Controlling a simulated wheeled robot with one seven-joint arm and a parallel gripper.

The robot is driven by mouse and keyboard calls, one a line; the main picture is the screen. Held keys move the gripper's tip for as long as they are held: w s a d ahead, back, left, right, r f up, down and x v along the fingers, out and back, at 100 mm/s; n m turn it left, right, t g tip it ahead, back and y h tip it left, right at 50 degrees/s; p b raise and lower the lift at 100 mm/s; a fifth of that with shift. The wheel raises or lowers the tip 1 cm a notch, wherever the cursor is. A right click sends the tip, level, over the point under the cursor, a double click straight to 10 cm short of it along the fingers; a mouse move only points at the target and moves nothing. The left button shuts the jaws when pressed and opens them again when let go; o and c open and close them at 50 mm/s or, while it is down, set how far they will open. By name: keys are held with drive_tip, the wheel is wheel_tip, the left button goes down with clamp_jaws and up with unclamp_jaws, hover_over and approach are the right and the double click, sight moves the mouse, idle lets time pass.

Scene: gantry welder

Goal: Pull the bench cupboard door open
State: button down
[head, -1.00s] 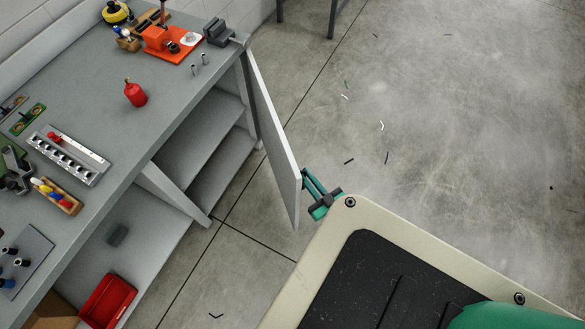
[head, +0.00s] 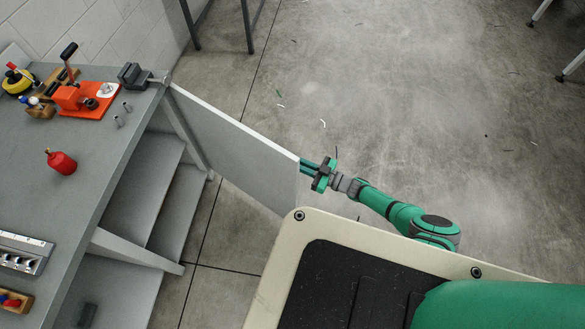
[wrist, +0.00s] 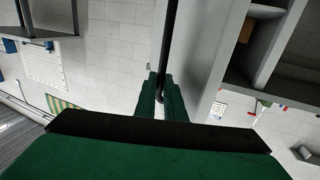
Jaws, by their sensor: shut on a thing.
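The grey cupboard door (head: 232,142) of the bench stands swung well out from the bench, its hinge side by the bench's far corner. The cupboard's inner shelves (head: 150,190) show to the left of it. My gripper (head: 308,166) is at the door's free edge, on the side away from the bench. In the wrist view my gripper (wrist: 160,92) has its green fingers close together around a dark handle bar beside the door (wrist: 208,60). The exact grip on the handle is partly hidden by the fingers.
The bench top (head: 95,150) carries a red bottle (head: 61,162), an orange tool (head: 85,98) and a vise (head: 133,76). My base is close below the door's lower free corner. The concrete floor (head: 420,110) to the right is mostly clear.

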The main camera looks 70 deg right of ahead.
drive_tip(key=shift+s+d, duration=0.1)
drive_tip(key=shift+d, duration=0.55)
drive_tip(key=c, duration=1.9)
unclamp_jaws()
drive_tip(key=shift+o, duration=0.2)
drive_tip(key=s+a, duration=0.1)
drive_tip(key=s, duration=0.9)
drive_tip(key=shift+s+a, duration=0.2)
drive_tip(key=shift+s, duration=0.2)
